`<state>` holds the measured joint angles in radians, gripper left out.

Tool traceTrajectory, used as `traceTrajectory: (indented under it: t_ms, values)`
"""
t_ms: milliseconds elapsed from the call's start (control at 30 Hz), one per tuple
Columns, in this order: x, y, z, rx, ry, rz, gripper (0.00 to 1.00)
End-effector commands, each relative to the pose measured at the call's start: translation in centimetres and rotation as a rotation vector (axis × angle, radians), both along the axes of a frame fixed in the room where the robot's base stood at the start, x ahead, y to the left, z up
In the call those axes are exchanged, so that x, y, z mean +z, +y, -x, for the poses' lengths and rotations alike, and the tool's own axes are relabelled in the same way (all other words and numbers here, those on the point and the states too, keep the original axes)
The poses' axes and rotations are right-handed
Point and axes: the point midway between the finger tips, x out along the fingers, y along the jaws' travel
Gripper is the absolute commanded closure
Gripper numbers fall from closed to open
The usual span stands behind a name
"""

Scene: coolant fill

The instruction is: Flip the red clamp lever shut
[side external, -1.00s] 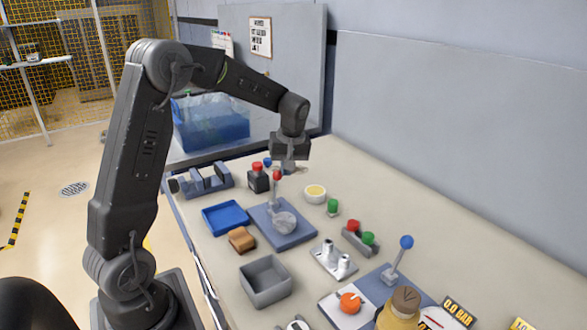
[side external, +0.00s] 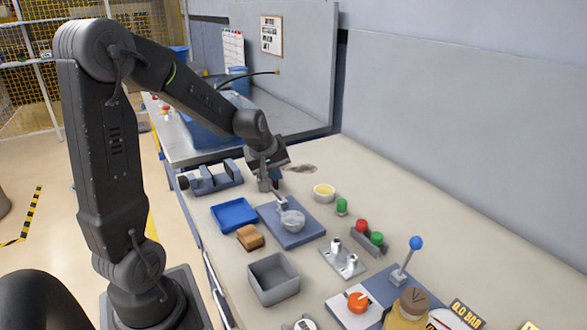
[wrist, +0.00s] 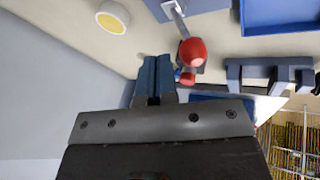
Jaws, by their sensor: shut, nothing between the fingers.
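The clamp lever has a metal shaft (side external: 280,200) rising from a blue-grey plate (side external: 294,237), beside a grey rounded lump (side external: 292,221). In the side view the shaft leans toward the back left and its red knob is hidden by my gripper (side external: 264,187). The wrist view shows the red knob (wrist: 193,51) at the end of the shaft (wrist: 179,20). My gripper's fingers (wrist: 154,62) are shut and empty, just to the left of the knob in the wrist view. Contact with the knob cannot be told.
A blue tray (side external: 234,229), brown block (side external: 250,237) and grey bin (side external: 260,295) lie near the plate. A slotted grey fixture (side external: 216,192) stands behind left.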

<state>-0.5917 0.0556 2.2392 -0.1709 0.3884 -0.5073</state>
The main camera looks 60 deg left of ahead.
Motion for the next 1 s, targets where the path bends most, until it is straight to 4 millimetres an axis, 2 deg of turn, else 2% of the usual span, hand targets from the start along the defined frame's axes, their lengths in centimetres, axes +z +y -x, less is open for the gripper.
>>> traceTrajectory:
  t_ms: [300,667,833,967,1000]
  values:
    - [-0.6,0.0,-1.2,0.0,0.0,0.0,1.0]
    - [-0.6,0.0,-1.3,-0.001,0.0,0.0,1.0]
    - [0.4,-0.8,-1.9,-0.005,-0.002,-0.002,1.0]
    - [2.4,-2.2,-2.9,-0.007,-0.005,-0.004,1.0]
    - [3.1,-2.4,-2.7,-0.002,-0.006,-0.004,1.0]
